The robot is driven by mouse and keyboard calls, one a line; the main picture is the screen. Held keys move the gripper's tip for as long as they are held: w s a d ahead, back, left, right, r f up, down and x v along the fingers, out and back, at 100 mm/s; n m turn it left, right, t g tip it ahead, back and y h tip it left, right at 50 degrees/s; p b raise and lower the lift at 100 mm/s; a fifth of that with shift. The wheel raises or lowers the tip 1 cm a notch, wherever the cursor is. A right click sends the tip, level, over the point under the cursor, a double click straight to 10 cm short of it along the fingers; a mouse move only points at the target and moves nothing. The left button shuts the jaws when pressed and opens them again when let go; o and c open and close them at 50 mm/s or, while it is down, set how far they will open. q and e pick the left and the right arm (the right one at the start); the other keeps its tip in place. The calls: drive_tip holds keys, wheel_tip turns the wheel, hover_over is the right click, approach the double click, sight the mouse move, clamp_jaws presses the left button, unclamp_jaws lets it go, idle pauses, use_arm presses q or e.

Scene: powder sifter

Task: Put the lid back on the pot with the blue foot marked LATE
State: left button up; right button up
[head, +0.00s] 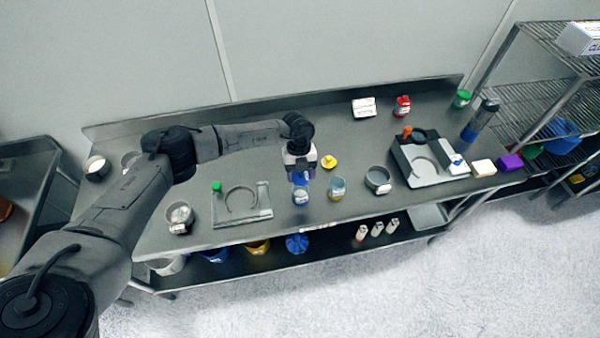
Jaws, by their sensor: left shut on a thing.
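My left gripper (300,172) reaches in from the left over the middle of the bench and points down. It is shut on a blue lid (300,180), which is partly hidden by the fingers. A small pot with a blue foot (300,197) and a pale label stands directly below; the label's writing is too small to read. The lid appears just above the pot's mouth, but I cannot tell whether they touch. My right gripper is not in view.
A pot with a yellow foot (337,189) stands close on the right, with a yellow lid (329,162) behind it. A grey round bowl (377,180) is farther right. A clear plate with a ring (242,204) lies left. A red pot (402,105) stands at the back.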

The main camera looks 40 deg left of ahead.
use_arm(q)
drive_tip(key=shift+f+b, duration=2.15)
drive_tip(key=shift+f, duration=0.1)
drive_tip(key=shift+f+b, duration=0.5)
drive_tip(key=shift+f, duration=0.5)
drive_tip(key=shift+p, duration=0.5)
drive_tip(key=shift+f, duration=0.1)
idle(0.7)
idle(0.4)
drive_tip(key=o, duration=1.1)
drive_tip(key=shift+o, duration=0.2)
